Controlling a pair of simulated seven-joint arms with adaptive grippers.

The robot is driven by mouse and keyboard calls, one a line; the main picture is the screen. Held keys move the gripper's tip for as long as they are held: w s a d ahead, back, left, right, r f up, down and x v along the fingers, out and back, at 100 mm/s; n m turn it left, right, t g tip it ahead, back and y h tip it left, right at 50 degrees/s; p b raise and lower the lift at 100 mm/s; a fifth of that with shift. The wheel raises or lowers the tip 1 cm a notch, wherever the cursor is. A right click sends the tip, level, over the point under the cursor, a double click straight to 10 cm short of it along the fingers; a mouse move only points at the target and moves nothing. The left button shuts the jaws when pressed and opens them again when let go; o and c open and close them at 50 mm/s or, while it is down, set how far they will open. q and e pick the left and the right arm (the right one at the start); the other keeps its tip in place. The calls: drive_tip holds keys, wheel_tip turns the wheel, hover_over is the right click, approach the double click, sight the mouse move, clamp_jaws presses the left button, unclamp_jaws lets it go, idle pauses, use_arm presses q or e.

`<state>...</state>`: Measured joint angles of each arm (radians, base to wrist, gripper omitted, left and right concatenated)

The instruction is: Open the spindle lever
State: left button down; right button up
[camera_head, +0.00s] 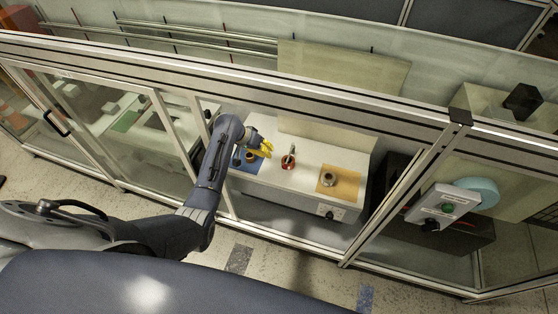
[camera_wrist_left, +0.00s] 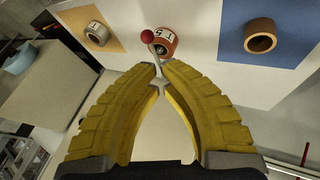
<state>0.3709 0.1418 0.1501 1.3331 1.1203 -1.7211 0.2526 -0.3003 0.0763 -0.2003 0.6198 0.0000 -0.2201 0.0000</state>
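The spindle (camera_head: 288,163) is a small red-orange round part with a thin upright lever (camera_head: 292,150), in the middle of the white worktop. In the left wrist view the spindle (camera_wrist_left: 165,44) bears white marks, and the lever ends in a red ball (camera_wrist_left: 148,36). My left gripper (camera_head: 268,148) has yellow fingers and is left of the spindle, above the blue mat's side. In the left wrist view my left gripper's fingertips (camera_wrist_left: 160,67) are close together with a narrow gap and nothing clearly held. They look apart from the lever in the head view. My right gripper is not seen.
A blue mat (camera_wrist_left: 238,15) with a copper-coloured ring (camera_wrist_left: 261,36) lies on one side, an orange mat (camera_head: 350,182) with a metal ring part (camera_head: 328,178) on the other. The aluminium frame (camera_head: 300,95) surrounds the cell; my left arm reaches through it. The worktop between mats is mostly clear.

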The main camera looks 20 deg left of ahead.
use_arm(q)
drive_tip(key=shift+x, duration=4.75)
drive_tip(key=shift+s+d+n, duration=0.1)
drive_tip(key=shift+d+n, duration=0.05)
drive_tip(key=shift+n, duration=0.15)
